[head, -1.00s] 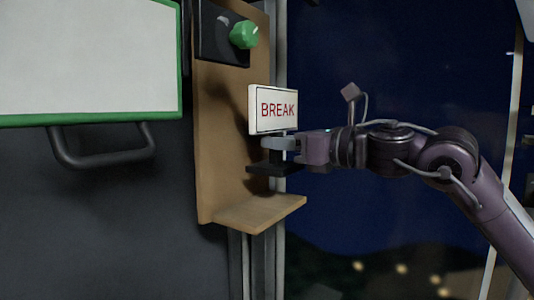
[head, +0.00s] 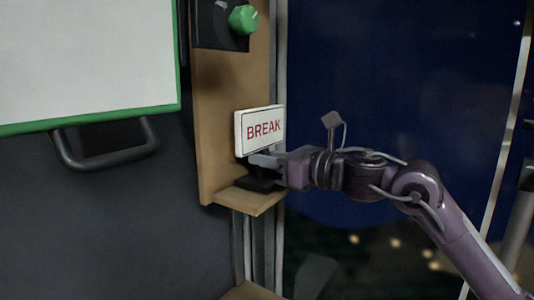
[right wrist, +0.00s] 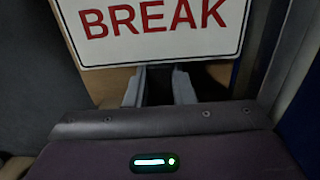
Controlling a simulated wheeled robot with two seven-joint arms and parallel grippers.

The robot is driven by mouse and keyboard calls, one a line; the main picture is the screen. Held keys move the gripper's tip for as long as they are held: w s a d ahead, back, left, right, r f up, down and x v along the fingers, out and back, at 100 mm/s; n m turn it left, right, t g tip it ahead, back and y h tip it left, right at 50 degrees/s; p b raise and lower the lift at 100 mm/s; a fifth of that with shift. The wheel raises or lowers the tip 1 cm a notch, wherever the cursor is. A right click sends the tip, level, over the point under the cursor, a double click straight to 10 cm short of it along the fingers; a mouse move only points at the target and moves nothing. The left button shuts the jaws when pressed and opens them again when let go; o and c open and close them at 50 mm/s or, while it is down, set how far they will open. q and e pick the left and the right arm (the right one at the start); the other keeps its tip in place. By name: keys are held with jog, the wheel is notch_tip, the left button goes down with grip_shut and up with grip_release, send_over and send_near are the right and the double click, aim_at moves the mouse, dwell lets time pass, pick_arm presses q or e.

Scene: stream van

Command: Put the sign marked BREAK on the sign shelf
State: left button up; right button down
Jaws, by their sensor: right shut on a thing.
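The BREAK sign (head: 262,128) is a white box with red letters on a short black stem and a flat black base (head: 262,184). My right gripper (head: 262,159) is shut on the stem, just below the sign's panel. The sign stands upright at the wooden sign shelf (head: 247,201), its base right at or just above the ledge; I cannot tell whether it touches. In the right wrist view the sign panel (right wrist: 150,28) fills the top, and the fingers (right wrist: 158,87) are on both sides of the dark stem. My left gripper is not in view.
The shelf's wooden back board (head: 222,110) rises behind the sign, with a black box and green knob (head: 243,19) above. A green-framed whiteboard (head: 85,60) and a dark handle (head: 105,148) are at left. A dark blue window (head: 400,80) lies at right.

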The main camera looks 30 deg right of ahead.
jog(key=c, duration=1.7)
grip_release()
jog(key=shift+f, duration=0.15)
jog(key=o, duration=0.4)
jog(key=shift+o, duration=0.2)
